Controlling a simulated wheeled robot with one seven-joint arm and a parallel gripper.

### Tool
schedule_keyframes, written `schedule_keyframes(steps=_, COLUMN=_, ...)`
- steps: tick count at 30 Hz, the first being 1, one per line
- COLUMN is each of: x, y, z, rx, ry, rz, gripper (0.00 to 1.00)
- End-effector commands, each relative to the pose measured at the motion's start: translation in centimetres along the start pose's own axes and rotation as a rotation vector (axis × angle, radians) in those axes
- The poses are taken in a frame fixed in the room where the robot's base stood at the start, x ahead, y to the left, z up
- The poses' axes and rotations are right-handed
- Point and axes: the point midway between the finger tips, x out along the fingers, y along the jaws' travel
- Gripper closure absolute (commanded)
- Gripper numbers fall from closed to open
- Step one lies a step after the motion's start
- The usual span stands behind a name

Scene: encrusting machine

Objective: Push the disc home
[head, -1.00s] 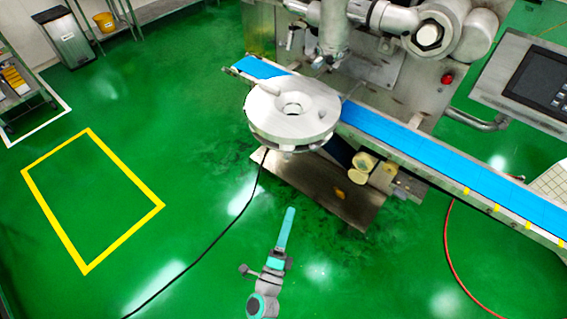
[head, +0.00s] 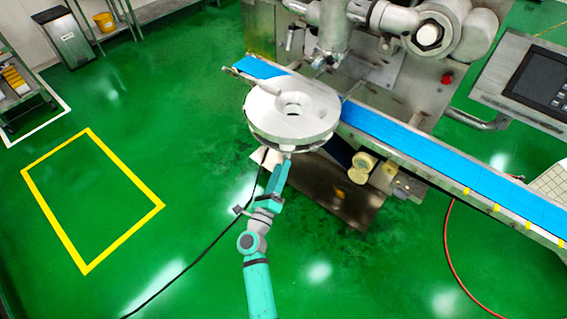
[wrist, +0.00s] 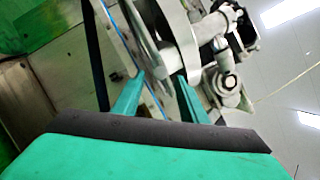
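The disc (head: 310,126) is a pale grey round plate with a hole in its middle and a short handle-like bar at its upper left. It sits over the blue belt under the machine's head, with a second rim or layer below it. My gripper (head: 286,157) is at the disc's near lower edge, reaching up from below. In the wrist view the two teal fingers (wrist: 161,76) stand apart, with round metal edges just beyond them. I cannot tell whether a finger touches the disc.
The blue conveyor (head: 430,150) runs to the lower right. A control panel (head: 530,75) stands at the right. A metal plate and rollers (head: 363,161) sit beneath the belt. A black cable (head: 215,235) crosses the green floor. The yellow-marked floor area at the left is empty.

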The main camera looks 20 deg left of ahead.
Motion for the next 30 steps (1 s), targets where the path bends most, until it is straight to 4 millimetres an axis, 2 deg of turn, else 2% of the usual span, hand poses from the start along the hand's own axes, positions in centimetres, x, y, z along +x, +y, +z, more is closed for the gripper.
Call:
schedule_keyframes(steps=6, x=2.5, y=0.0, z=0.0, rx=0.0, ry=0.0, rz=-0.001, gripper=0.61)
schedule_keyframes(steps=18, x=3.0, y=0.0, z=0.0, rx=-0.001, ry=0.0, rz=0.0, gripper=0.61)
schedule_keyframes(steps=23, x=3.0, y=0.0, z=0.0, rx=-0.001, ry=0.0, rz=0.0, gripper=0.99)
schedule_keyframes(steps=30, x=3.7, y=-0.1, z=-0.3, rx=-0.002, ry=0.0, rz=-0.002, gripper=1.0)
